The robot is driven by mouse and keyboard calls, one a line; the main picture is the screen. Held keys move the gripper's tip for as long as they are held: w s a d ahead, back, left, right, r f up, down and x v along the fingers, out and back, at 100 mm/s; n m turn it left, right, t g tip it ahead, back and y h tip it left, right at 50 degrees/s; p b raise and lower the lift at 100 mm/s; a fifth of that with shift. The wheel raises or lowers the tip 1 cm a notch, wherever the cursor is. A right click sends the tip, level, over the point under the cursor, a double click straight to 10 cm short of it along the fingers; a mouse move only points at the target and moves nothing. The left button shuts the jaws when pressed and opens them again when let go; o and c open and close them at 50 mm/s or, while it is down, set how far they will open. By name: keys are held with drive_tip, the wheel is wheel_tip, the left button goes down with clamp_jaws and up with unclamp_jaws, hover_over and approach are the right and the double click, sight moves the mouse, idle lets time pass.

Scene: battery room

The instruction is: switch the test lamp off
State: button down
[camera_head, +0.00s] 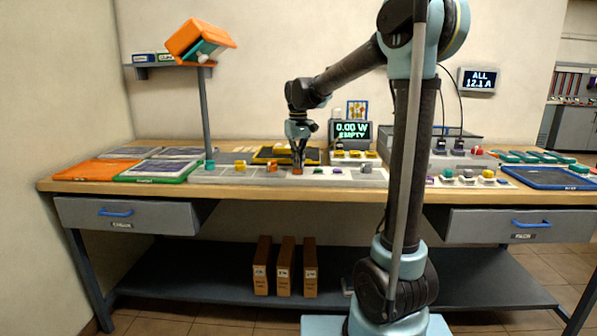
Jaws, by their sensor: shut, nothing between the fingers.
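I cannot tell for certain which thing is the test lamp or where its switch is. A small pale knob-like thing (337,113) stands on top of the dark meter (352,131), whose screen reads 0.00 W EMPTY. My gripper (298,168) points down over the grey strip (235,175) near the bench's front middle. Its fingers are shut and empty. A small orange-brown block (297,171) is right at the fingertips; I cannot tell whether they touch it. The gripper hides part of what lies behind it.
Small coloured pieces stand along the bench (80,186). Orange (84,171) and green-edged (158,171) trays lie left, a blue tray (562,178) right. A tilted orange box (200,40) sits on a post. A wall display (480,80) reads ALL 12.1 A. My arm hides part of the bench.

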drive_tip(key=shift+r, duration=3.5)
